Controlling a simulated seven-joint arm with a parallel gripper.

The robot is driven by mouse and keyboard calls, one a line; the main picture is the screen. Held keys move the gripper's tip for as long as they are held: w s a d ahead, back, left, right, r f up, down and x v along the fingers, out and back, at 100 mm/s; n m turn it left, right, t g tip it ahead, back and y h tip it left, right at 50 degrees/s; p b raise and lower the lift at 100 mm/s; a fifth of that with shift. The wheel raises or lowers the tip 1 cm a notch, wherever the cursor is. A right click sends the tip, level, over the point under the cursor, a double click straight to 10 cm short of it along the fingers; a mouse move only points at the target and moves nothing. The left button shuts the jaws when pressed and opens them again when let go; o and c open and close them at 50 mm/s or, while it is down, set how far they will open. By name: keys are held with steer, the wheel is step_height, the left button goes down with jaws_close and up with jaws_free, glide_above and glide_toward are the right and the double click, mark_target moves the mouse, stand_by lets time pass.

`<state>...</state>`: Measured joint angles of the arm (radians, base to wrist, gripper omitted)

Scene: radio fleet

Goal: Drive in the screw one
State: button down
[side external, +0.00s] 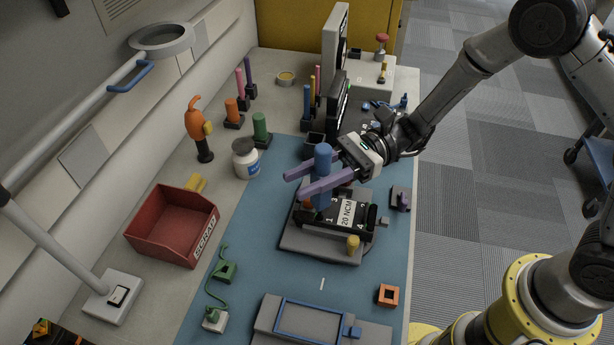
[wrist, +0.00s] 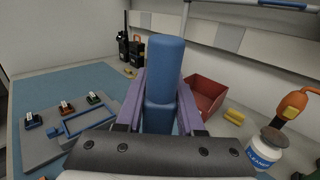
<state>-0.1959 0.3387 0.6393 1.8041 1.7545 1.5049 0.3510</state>
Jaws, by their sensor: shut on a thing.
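My gripper (side external: 293,184), with two long purple fingers, is shut on a blue driver (side external: 322,160). In the wrist view the driver (wrist: 166,65) stands between the fingers. The driver is upright over the left back part of a dark radio unit (side external: 372,218), near its printed "1". Its tip is hidden, so I cannot tell whether it touches a screw. The unit carries a white "20 NCM" label (side external: 347,212) and rests on a grey fixture (side external: 315,248). A small tan-yellow peg (side external: 352,244) stands at the unit's front edge.
A red scrap bin (side external: 172,226) and white cleaner jar (side external: 245,160) stand left. Coloured handles, including a green one (side external: 261,130), stand behind. A grey tray plate (side external: 330,321) and orange square block (side external: 388,295) lie in front. Blue mat (side external: 272,225) is clear between.

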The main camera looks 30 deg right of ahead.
steer(key=shift+r, duration=2.45)
